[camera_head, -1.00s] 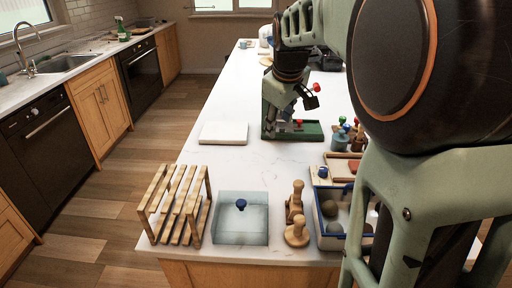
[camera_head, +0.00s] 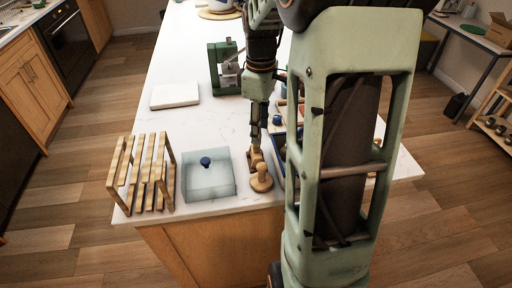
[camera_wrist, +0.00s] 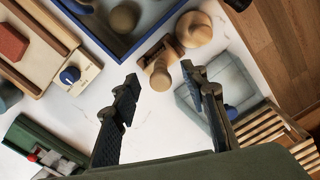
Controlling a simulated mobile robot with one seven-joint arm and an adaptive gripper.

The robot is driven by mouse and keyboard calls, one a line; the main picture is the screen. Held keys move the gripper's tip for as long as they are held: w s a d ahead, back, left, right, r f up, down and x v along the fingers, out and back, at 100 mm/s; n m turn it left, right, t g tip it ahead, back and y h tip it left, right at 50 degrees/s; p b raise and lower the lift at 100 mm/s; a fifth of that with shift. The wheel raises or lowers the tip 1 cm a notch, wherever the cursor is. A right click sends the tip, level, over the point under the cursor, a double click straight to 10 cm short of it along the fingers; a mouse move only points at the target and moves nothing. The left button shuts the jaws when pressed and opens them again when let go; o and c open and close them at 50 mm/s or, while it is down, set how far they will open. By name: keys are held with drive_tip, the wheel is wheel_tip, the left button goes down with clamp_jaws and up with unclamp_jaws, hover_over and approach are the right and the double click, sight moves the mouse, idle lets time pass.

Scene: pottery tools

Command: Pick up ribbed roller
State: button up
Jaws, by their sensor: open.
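A small wooden tool with a peg-like handle, which looks like the ribbed roller, lies on the white counter in the wrist view (camera_wrist: 161,72); its ribs are not clear. In the head view the tool (camera_head: 255,158) is partly hidden by my gripper. My gripper (camera_head: 257,138) points down just over it, open and empty. In the wrist view the fingertips (camera_wrist: 160,78) are spread, with the near handle end of the tool between them in the picture. I cannot tell whether they touch it.
A round-headed wooden tool (camera_wrist: 193,28) stands close by, also in the head view (camera_head: 262,180). A blue-rimmed tray (camera_wrist: 150,35) is beside it. A translucent box (camera_head: 208,183) with a blue knob and a slatted wooden rack (camera_head: 160,175) stand left. A white slab (camera_head: 175,95) lies behind.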

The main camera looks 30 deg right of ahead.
sight(256, 147)
drive_tip(key=f, duration=0.5)
drive_tip(key=shift+w+a+f+p, duration=0.15)
drive_tip(key=shift+w+a+p, duration=0.1)
drive_tip(key=shift+w+p, duration=0.1)
clamp_jaws()
